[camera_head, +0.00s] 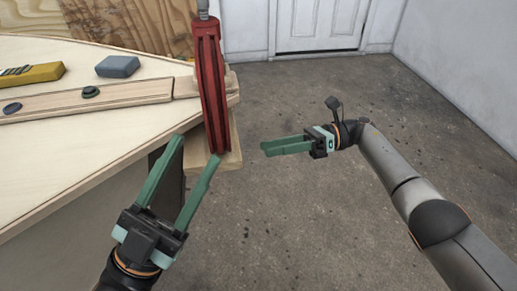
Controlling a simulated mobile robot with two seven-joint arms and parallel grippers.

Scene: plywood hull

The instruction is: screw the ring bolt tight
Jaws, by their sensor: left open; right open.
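A tall red post-like piece (210,90) stands at the corner of the plywood work surface, with a small grey fitting (203,10) on top, cut off by the upper picture edge. I cannot make out a clear ring bolt; whether the grey fitting is part of it, I cannot tell. My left gripper (198,149) is open and empty, its green fingers spread and pointing up toward the foot of the red piece. Whether a finger touches it is unclear. My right gripper (264,149) is open and empty, to the right of the red piece and apart from it, pointing left.
The plywood surface (90,150) fills the left side. On it lie a wooden strip (135,92) with dark round pieces, a grey block (118,66) and a yellow tool (32,74). Concrete floor (330,220) is open at the right. A white door (320,22) is behind.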

